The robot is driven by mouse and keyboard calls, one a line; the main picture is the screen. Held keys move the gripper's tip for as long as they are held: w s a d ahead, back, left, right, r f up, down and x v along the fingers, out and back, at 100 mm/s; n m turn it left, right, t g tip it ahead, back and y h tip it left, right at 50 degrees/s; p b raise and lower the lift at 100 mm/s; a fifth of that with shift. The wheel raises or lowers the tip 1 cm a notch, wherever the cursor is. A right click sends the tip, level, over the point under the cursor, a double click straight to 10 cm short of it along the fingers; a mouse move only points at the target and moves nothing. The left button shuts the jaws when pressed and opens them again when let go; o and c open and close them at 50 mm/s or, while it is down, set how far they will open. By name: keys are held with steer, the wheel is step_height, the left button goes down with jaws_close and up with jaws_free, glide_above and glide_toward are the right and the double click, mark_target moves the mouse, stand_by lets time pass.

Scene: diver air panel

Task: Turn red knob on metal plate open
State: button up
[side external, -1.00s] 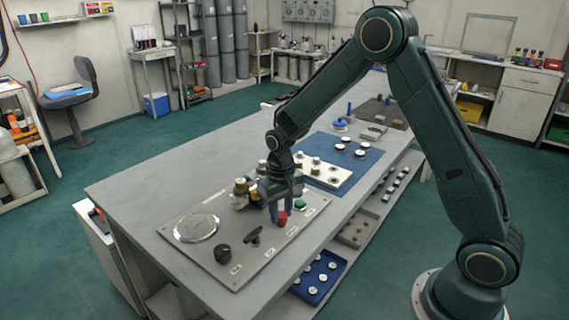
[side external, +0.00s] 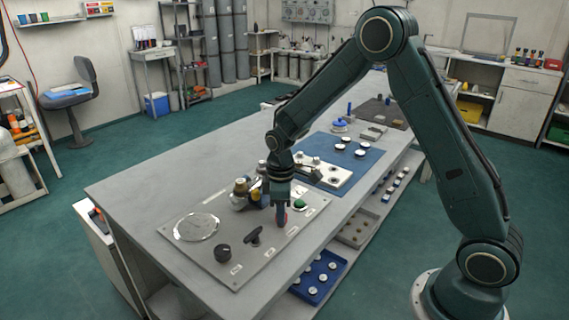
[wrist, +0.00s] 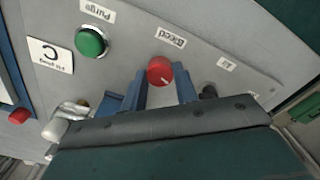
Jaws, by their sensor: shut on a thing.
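The red knob (wrist: 159,70) sits on the metal plate (wrist: 215,62), beside an upside-down label that seems to read "Bleed". A small white mark shows on the knob's face. My gripper (wrist: 158,84) has its blue fingers on either side of the knob and is shut on it. In the side view my gripper (side external: 281,219) points straight down at the plate (side external: 195,255), and a finger hides most of the knob; only a sliver of red shows.
A green button (wrist: 91,42) labelled "Purge" is near the knob, also in the side view (side external: 300,204). A black knob (side external: 222,252), a black T-handle (side external: 254,235) and a round gauge (side external: 196,227) share the plate. Brass-coloured fittings (side external: 241,187) stand close behind my gripper.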

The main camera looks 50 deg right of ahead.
steer(key=shift+n, duration=1)
steer(key=shift+r, duration=0.1)
steer(key=o, duration=1)
steer(key=shift+c, duration=0.2)
step_height(320, 180, up, 14)
